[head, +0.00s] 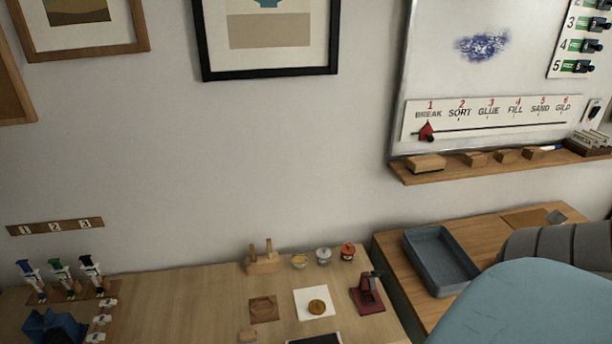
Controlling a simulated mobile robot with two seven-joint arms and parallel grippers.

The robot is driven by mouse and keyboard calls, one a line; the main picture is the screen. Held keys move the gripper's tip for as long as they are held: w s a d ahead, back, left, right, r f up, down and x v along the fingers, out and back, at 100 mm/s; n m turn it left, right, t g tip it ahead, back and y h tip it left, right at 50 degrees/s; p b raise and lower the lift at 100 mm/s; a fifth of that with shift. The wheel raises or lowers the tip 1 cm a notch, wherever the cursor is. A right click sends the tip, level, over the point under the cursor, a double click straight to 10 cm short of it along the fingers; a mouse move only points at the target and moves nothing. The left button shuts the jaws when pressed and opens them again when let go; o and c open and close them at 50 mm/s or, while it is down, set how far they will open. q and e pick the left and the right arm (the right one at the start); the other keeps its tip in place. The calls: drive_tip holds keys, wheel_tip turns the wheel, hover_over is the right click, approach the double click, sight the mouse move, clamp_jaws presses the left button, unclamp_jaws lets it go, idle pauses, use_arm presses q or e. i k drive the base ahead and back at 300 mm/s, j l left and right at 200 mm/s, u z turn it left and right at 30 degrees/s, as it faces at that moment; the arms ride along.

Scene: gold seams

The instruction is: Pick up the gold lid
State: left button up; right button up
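Three small jars stand in a row near the wall on the wooden table. The left jar has a gold-yellow top (299,261), the middle one is grey (323,256) and the right one has a red-orange top (347,249). A round gold-brown disc (317,306) lies on a white square (308,296) in front of them. I cannot tell for sure which of the yellow top and the disc is the gold lid. Neither gripper shows in the head view.
A wooden block with upright pegs (262,261) stands left of the jars, and a dark red stand (367,294) to their right front. A grey tray (440,262) sits on the right-hand table. Several syringe-like tools (62,278) stand at left.

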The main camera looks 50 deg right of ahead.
sight(316, 307)
drive_tip(key=z, duration=1.45)
